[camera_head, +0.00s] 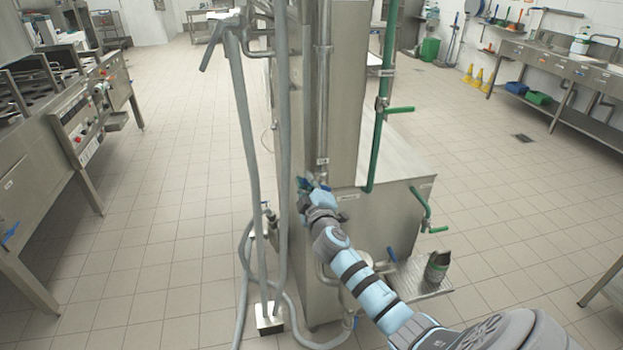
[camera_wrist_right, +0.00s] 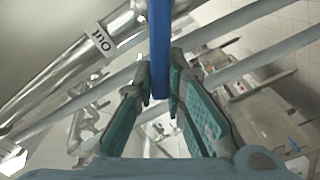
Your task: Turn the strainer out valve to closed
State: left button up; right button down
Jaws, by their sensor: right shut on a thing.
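My right gripper (camera_head: 305,190) is at the front of the tall steel unit, just below a vertical steel pipe (camera_head: 322,110) with a small white tag (camera_head: 322,161). In the right wrist view, its teal-padded fingers (camera_wrist_right: 160,88) are shut on a long, flat blue valve handle (camera_wrist_right: 160,38). The handle runs upright between them in that picture. A white tag reading OUT (camera_wrist_right: 101,41) sits upside down on the steel pipe beside the handle. The valve body is hidden, so its setting cannot be told. My left gripper is not in view.
Grey hoses (camera_head: 252,150) hang left of the gripper. A green pipe (camera_head: 379,110) with green handles (camera_head: 400,110) stands to the right. A dark container (camera_head: 437,266) stands on a low tray (camera_head: 415,285). Open tiled floor lies on both sides.

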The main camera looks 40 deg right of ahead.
jog(key=shift+w+a+f+n+b, duration=0.15)
jog(key=shift+f+n, duration=0.4)
jog(key=shift+n, duration=0.5)
jog(key=shift+a+f+n+b, duration=0.15)
jog(key=shift+f+n, duration=0.4)
jog(key=shift+n, duration=0.55)
jog(key=shift+w+a+f+n+b, duration=0.1)
jog(key=shift+f+n+b, duration=0.1)
jog(key=shift+f+n, duration=0.6)
jog(key=shift+s+r+n, duration=0.1)
jog(key=shift+r+n, duration=0.1)
jog(key=shift+n, duration=0.05)
jog(key=c, duration=1.6)
grip_release()
jog(key=v, duration=1.2)
jog(key=shift+r, duration=0.1)
